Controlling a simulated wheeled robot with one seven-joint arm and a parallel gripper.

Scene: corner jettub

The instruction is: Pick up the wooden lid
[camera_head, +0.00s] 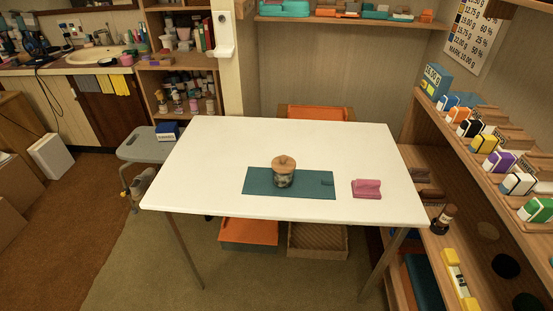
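The wooden lid (283,163) is a round, light-brown disc with a small knob on top. It sits on a jar (284,179) with dark, patterned or see-through sides. The jar stands upright on a teal mat (257,183) on the white table (215,160), a little right of the picture's middle. My gripper is not in view, and nothing touches the lid.
A wooden shelf (440,110) with colored boxes lines the right side. A grey stool (150,144) stands at left. Most of the tabletop is clear.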

